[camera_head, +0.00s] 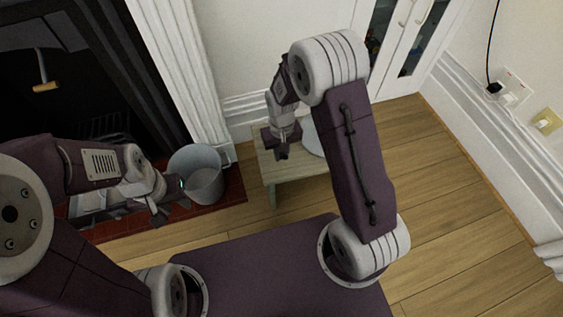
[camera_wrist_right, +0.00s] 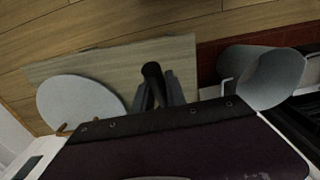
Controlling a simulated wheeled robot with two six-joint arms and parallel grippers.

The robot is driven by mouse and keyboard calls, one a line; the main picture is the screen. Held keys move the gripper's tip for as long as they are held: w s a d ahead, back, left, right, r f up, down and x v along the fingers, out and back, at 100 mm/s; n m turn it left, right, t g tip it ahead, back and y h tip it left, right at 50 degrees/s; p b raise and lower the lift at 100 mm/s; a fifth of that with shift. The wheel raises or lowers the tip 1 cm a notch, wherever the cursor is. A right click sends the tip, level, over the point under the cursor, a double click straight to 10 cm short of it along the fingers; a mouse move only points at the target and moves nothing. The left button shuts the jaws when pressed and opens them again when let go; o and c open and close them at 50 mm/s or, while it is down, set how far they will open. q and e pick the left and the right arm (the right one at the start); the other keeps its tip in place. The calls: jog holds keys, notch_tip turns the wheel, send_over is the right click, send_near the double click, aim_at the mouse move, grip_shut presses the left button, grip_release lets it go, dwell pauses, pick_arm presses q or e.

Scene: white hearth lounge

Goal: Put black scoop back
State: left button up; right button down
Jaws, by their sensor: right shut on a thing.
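My right gripper (camera_head: 282,149) is above the small wooden table. In the right wrist view, the gripper (camera_wrist_right: 160,95) is shut on a dark, rounded piece that looks like the black scoop (camera_wrist_right: 152,72). Most of the scoop is hidden by the fingers and wrist, and I cannot make it out clearly in the head view. My left gripper (camera_head: 171,208) is at the left, in front of the grey bucket, with its fingers apart and nothing seen between them.
The pale wooden table (camera_head: 282,178) bears a round white plate (camera_wrist_right: 80,105), partly hidden in the head view (camera_head: 312,140). A grey bucket (camera_head: 203,185) stands on the red hearth (camera_head: 222,199) left of the table. Wooden floor (camera_head: 450,200) is clear at right.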

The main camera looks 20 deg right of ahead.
notch_tip(320, 180, down, 4)
jog(key=b, duration=0.3)
jog(key=shift+f+b, duration=0.2)
jog(key=shift+b, duration=0.1)
jog(key=shift+r, duration=0.25)
jog(key=shift+f, duration=0.1)
jog(key=c, duration=1.4)
grip_release()
jog(key=shift+o, duration=0.2)
